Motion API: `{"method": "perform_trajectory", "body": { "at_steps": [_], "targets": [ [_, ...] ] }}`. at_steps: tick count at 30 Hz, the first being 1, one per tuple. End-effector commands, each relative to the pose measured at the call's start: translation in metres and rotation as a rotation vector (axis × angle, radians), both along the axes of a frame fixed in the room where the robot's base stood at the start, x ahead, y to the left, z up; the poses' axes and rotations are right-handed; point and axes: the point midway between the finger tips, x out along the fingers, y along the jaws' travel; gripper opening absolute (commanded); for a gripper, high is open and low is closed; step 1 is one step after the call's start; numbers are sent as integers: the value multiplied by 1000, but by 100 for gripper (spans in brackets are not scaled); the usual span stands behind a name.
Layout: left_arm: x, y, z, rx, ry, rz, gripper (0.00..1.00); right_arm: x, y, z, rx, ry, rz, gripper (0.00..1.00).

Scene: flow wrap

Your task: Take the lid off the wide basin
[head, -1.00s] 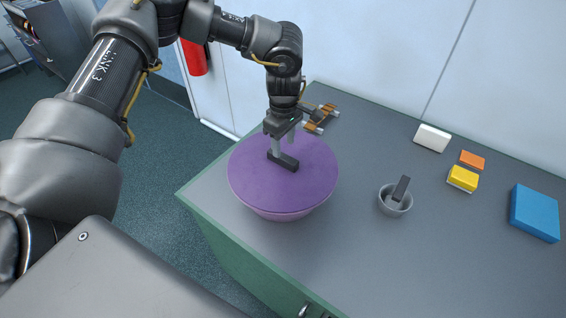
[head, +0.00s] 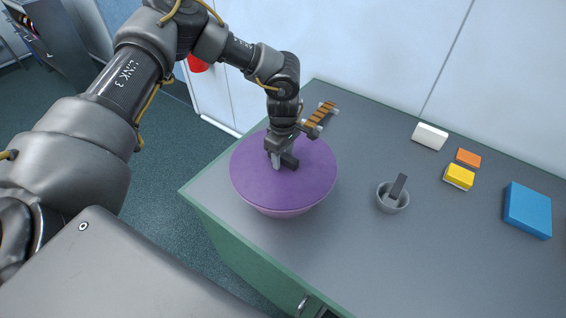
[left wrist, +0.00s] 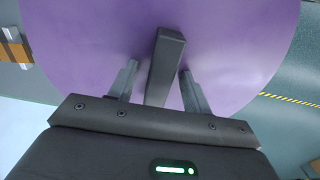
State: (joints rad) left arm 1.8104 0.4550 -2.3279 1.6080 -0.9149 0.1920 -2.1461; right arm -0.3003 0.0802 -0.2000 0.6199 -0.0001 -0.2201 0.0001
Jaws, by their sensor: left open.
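The wide basin (head: 280,210) stands at the near left corner of the grey counter, with only a strip of its side showing. Its round purple lid (head: 265,183) lies on top and covers it. A dark bar handle (head: 290,160) stands up from the middle of the lid. My left gripper (head: 279,160) points down at the handle. In the left wrist view the handle (left wrist: 167,58) lies between the two fingers (left wrist: 158,80), with a gap on each side. The left gripper is open. My right gripper is not in view.
On the counter (head: 340,260) to the right stand a grey mortar with pestle (head: 393,197), a white block (head: 430,136), an orange block (head: 468,158), a yellow block (head: 459,177) and a blue box (head: 528,210). A xylophone-like wooden-slatted thing (head: 321,115) lies behind the gripper.

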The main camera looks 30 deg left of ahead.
Motion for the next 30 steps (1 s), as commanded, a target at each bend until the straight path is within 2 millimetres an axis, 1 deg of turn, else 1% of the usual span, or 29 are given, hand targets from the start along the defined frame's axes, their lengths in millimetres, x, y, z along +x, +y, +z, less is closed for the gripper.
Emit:
{"method": "perform_trajectory", "body": {
  "at_steps": [8, 11, 18, 20, 26, 30],
  "targets": [
    [0, 0, -4, 0, 0, 1, 49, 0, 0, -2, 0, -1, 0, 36],
    [0, 0, -3, 0, 0, 1, 37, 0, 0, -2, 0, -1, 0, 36],
    [0, 0, -3, 0, 0, 0, 6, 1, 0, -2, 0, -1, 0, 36],
    [0, 0, -3, 0, 0, 0, 0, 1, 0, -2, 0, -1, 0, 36],
    [0, 0, -3, 0, 0, 0, 0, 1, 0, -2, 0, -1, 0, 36],
    [0, 0, 3, 1, 0, -1, 0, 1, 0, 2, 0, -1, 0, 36]
  ]
}}
